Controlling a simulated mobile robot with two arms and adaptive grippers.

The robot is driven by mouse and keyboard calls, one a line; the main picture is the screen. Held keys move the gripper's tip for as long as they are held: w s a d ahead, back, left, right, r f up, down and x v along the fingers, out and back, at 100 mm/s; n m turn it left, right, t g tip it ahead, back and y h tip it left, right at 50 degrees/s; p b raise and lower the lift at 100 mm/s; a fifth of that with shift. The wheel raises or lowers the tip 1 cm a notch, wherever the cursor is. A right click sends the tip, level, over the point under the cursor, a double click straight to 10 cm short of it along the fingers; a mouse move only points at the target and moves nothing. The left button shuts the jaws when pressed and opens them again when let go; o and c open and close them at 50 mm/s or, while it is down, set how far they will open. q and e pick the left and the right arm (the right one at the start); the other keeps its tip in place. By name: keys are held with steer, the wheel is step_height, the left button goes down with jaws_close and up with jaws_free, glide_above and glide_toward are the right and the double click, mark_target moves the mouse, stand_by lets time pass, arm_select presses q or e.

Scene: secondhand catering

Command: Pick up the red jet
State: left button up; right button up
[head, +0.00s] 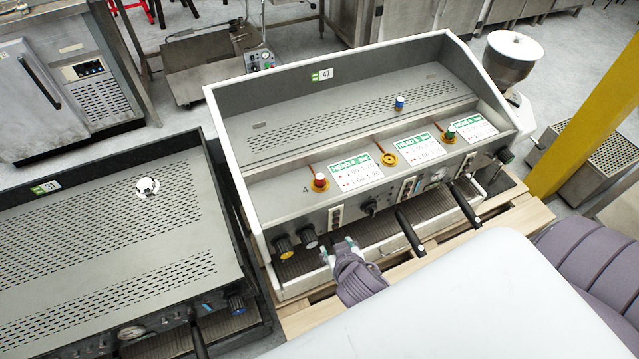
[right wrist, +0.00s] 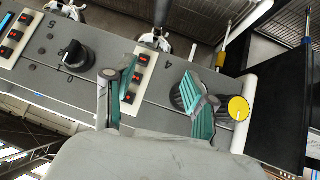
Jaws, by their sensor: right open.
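The red jet (head: 320,182) is a small red-topped piece upright in an orange-yellow ring at the left station of the machine numbered 47, beside the HEAD A card (head: 354,173). My right gripper (head: 341,249) is in front of the machine's front panel, below and slightly right of the red jet and apart from it. In the right wrist view its teal-padded fingers (right wrist: 156,98) are spread with nothing between them, facing the panel with knobs and switches. The red jet does not show in that view. My left gripper is not in view.
A green jet (head: 450,132) is at the right station; the middle yellow ring (head: 389,159) looks empty. A blue jet (head: 400,103) stands on the machine's upper deck. Dark handles (head: 410,232) and knobs (head: 284,246) project from the front. Another machine (head: 95,265) stands at left.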

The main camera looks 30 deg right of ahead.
steer(key=w+r+m+t+h, duration=0.15)
steer(key=w+r+t, duration=0.3)
steer(key=r, duration=0.65)
glide_toward(320, 175)
steer(key=shift+m+x, duration=0.25)
steer(key=shift+x, duration=0.75)
steer(key=shift+g+y, duration=0.25)
steer(key=shift+p+x, duration=0.6)
steer(key=shift+x, duration=2.35)
steer(key=shift+r, duration=0.1)
steer(key=shift+c, duration=0.4)
jaws_close()
steer(key=shift+r, duration=0.1)
